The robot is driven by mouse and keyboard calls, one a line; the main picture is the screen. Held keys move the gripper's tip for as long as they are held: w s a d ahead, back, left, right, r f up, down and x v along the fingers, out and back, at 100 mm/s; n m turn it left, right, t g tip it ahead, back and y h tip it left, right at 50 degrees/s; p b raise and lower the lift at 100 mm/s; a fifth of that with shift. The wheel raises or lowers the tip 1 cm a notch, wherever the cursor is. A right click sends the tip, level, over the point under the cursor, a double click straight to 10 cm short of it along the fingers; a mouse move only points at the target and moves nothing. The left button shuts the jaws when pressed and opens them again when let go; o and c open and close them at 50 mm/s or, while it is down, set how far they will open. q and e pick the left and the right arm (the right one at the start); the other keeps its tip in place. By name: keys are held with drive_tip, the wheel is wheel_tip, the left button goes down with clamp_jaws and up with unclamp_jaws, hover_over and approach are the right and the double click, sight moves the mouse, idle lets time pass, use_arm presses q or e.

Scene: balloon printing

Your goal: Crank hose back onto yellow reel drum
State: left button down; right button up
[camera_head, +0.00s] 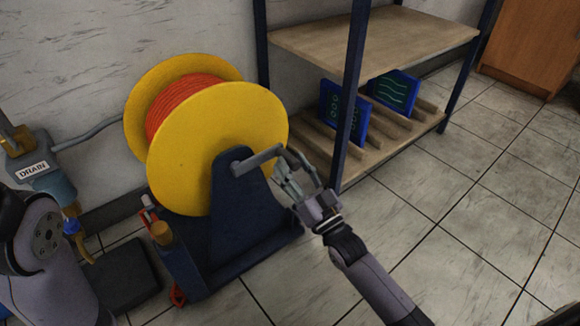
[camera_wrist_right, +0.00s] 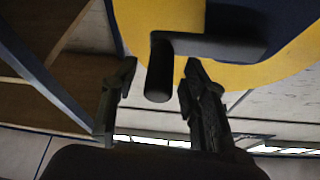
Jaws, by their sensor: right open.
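The yellow reel drum (camera_head: 205,150) stands at the left centre on a dark blue stand (camera_head: 245,225), with orange-red hose (camera_head: 185,98) wound between its flanges. A grey crank (camera_head: 258,160) sticks out from the hub on the front side. My right gripper (camera_head: 287,165) is at the crank's outer end, with its fingers open. In the right wrist view, the dark crank handle (camera_wrist_right: 160,72) points between the spread fingertips (camera_wrist_right: 158,78), with gaps on both sides. The yellow flange (camera_wrist_right: 165,18) is behind it. My left arm shows at the left edge, but its gripper is out of sight.
A shelf with wooden boards (camera_head: 375,42) and dark blue posts stands right of the reel, holding blue framed panels (camera_head: 343,115). A pipe fitting labelled DRAIN (camera_head: 33,170) is at the left wall. Tiled floor (camera_head: 440,240) is clear at the right.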

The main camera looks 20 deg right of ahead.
drive_tip(key=shift+x, duration=0.9)
clamp_jaws()
